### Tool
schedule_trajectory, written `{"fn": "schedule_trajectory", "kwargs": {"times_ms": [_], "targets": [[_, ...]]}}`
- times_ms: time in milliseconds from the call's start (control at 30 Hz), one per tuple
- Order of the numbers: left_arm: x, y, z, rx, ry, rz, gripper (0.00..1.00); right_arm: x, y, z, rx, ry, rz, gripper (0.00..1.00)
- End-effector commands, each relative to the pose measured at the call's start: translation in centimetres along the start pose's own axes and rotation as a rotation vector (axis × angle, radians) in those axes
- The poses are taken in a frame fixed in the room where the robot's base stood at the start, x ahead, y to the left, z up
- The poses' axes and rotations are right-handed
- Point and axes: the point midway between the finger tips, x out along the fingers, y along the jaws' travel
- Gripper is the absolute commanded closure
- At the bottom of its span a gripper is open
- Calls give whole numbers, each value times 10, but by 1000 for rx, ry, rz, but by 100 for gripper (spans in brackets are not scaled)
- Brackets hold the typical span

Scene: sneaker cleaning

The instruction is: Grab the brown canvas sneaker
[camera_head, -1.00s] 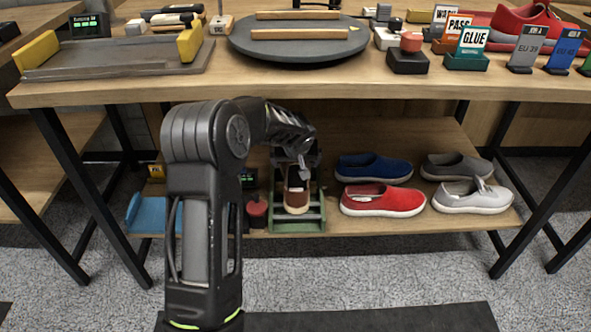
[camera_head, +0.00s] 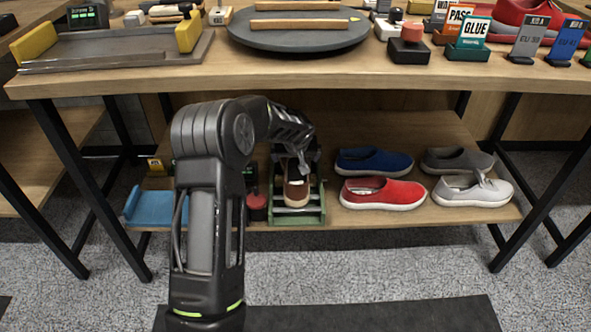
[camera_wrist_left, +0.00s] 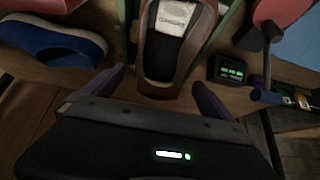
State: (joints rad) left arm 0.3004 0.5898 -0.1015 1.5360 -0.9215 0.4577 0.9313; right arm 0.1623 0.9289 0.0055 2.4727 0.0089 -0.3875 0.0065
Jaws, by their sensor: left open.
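The brown canvas sneaker (camera_head: 296,194) sits in a green rack on the lower shelf, toe pointing to the front. In the left wrist view the open left gripper (camera_wrist_left: 159,80) has one finger on each side of the near end of the sneaker. I cannot tell whether the fingers touch it. My right gripper is not in view.
The green rack (camera_head: 298,218) surrounds the sneaker. Red (camera_head: 385,195), blue (camera_head: 372,161) and grey shoes stand to its right. A red-topped item (camera_head: 256,203) and a blue tray (camera_head: 152,207) are to its left. The tabletop (camera_head: 300,85) overhangs the shelf.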

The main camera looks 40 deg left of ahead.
Motion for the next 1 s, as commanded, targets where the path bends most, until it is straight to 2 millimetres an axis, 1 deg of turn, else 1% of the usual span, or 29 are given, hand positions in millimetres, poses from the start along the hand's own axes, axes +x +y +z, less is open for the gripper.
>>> {"fn": "schedule_trajectory", "kwargs": {"times_ms": [33,100,200,300,900,933,1000], "targets": [[11,0,3,-1,-3,0,2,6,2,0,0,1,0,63],[23,0,2,-1,-2,0,2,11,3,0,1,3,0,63],[36,0,1,0,-2,-1,2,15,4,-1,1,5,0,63],[43,1,0,1,-1,0,2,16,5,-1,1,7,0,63],[43,1,0,1,-1,0,2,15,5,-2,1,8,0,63],[43,1,0,1,-1,0,3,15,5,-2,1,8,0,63],[43,1,0,1,-1,0,8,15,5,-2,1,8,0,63]]}}
